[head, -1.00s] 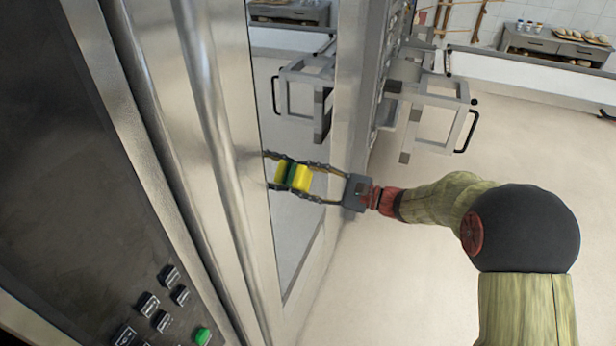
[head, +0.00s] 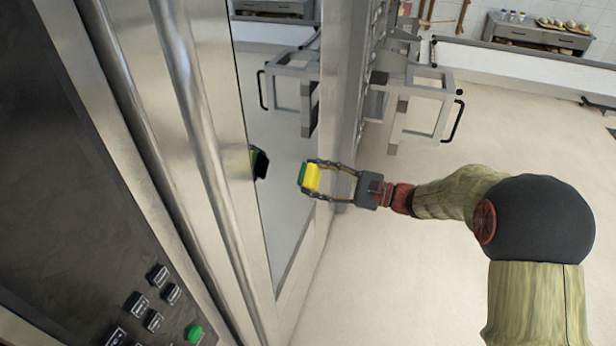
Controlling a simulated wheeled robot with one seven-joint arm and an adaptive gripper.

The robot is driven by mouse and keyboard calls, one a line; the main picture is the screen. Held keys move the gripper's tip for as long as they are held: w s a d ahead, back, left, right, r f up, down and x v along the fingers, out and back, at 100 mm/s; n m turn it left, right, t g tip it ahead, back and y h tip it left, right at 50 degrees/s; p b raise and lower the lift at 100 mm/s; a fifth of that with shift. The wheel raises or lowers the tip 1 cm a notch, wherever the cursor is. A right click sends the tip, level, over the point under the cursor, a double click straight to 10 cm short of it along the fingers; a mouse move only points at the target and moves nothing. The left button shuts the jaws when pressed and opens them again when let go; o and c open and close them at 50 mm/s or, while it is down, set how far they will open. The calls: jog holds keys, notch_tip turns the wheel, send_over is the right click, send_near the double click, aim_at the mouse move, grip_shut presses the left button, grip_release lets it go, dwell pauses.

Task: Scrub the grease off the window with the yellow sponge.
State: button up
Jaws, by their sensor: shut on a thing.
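The yellow sponge (head: 313,178) has a green layer on its left side. My gripper (head: 312,178) is shut on it, one finger above and one below. The window (head: 285,225) is the tall, mirror-like glass pane left of the gripper. The sponge's green side faces the pane, with a gap between them. A dark and green patch on the pane's left edge looks like the reflection of the sponge and fingers. I can make out no grease on the pane from this angle.
A steel oven front with a long vertical bar handle (head: 205,150) fills the left. Below it is a panel with dark switches and a green button (head: 194,333). A grey-framed rack (head: 425,105) with black handles stands behind. The floor on the right is clear.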

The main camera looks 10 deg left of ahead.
jog(key=shift+d, duration=0.2)
jog(key=shift+s+d, duration=0.15)
jog(key=shift+d, duration=1.2)
